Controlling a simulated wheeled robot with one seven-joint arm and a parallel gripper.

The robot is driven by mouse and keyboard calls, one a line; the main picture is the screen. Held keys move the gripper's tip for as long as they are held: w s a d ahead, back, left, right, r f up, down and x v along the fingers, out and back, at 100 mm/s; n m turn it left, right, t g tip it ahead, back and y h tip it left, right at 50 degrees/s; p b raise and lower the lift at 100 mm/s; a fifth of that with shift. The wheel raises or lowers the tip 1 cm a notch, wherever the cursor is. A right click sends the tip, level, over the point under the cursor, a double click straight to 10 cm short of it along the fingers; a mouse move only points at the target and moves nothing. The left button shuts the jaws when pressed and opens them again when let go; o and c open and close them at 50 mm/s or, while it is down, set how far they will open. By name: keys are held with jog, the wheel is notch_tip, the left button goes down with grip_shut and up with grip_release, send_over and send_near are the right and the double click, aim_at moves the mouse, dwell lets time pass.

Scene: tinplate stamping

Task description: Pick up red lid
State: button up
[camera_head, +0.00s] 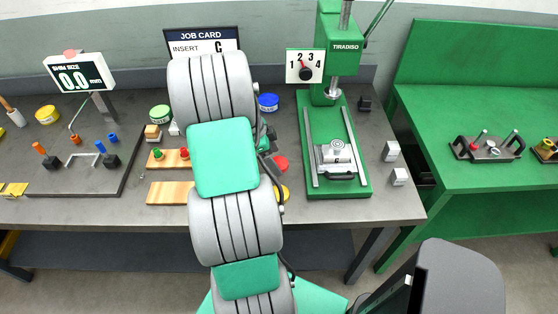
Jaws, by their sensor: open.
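The red lid (281,163) is a small round disc lying on the grey workbench (230,208), just right of my arm in the head view. My arm covers the middle of the bench and may hide part of the lid's left side. My gripper (268,143) is mostly hidden behind my arm; only dark parts of it show, just above and left of the red lid. It is open. I see nothing held in it, and I cannot tell its exact height over the bench.
A blue lid (268,102) lies behind the red one, and a yellow lid (283,193) lies in front, partly hidden. A green press (334,150) stands to the right. Wooden blocks (169,193) and a gauge plate (75,170) are on the left. A green bench (480,110) stands far right.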

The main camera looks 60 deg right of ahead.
jog(key=shift+x, duration=0.85)
jog(key=shift+w, duration=0.15)
jog(key=c, duration=1.4)
jog(key=shift+r, duration=0.2)
